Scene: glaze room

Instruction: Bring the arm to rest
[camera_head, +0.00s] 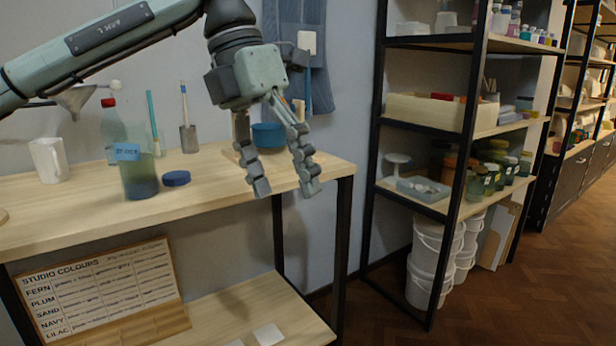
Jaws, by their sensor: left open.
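My left arm (110,42) comes in from the upper left, above the wooden table. My left gripper (286,190) points down near the table's right end, with its two fingers spread apart and nothing between them. The fingertips show in front of the tabletop's front edge; I cannot tell how far they are from it. My right arm and gripper are not in view.
The table (95,219) holds a labelled jar (138,178), its blue lid (176,178), a white mug (48,160), a bottle (113,130) and a blue bowl (268,135). A colour board (100,290) stands below. A black-framed shelf (470,130) stands right; the floor (500,300) is clear.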

